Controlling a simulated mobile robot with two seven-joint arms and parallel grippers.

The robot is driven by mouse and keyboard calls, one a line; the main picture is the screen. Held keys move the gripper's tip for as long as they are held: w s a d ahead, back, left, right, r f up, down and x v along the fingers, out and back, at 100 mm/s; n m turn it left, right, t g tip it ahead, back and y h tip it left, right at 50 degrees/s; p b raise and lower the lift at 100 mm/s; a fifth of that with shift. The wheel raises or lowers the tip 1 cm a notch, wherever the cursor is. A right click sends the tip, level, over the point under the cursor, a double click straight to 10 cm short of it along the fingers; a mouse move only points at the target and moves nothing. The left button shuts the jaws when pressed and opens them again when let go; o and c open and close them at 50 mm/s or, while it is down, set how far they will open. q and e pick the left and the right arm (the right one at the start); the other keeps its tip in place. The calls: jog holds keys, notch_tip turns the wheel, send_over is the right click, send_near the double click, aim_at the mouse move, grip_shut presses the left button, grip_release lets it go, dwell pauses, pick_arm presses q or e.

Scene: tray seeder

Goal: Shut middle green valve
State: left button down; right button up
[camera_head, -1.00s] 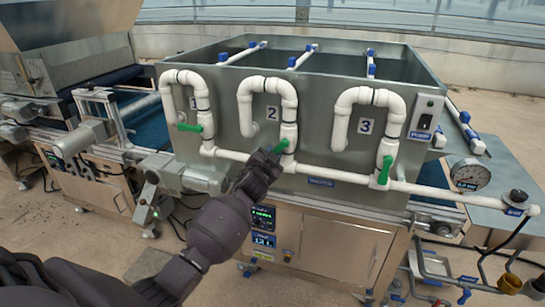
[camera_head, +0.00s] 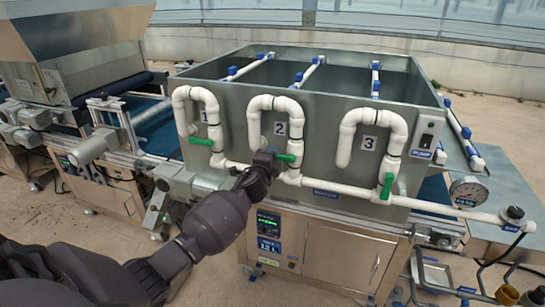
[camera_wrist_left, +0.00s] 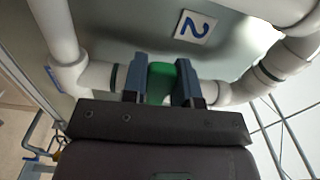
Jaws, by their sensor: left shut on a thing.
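The middle green valve handle (camera_head: 286,158) sits on the white pipe under the number 2 label (camera_head: 280,128). It points sideways, across the vertical pipe, with its right end showing past my gripper. My left gripper (camera_head: 268,158) is at this handle, coming in from the lower left. In the left wrist view, the two fingers (camera_wrist_left: 160,82) stand on both sides of the green handle (camera_wrist_left: 161,80) and are shut on it. Part of the handle is hidden by the fingers. My right gripper is not in view.
The valve under number 1 has a sideways green handle (camera_head: 201,141); the one under number 3 has an upright handle (camera_head: 387,186). White pipes (camera_head: 340,187) run along the metal tank (camera_head: 330,105). A pressure gauge (camera_head: 467,191) stands at the right.

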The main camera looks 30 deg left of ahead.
pick_arm(q)
jog(key=shift+r+m, duration=0.25)
jog(key=shift+m, duration=0.25)
jog(key=c, duration=0.9)
grip_release()
jog(key=v, duration=1)
jog(key=shift+s, duration=0.4)
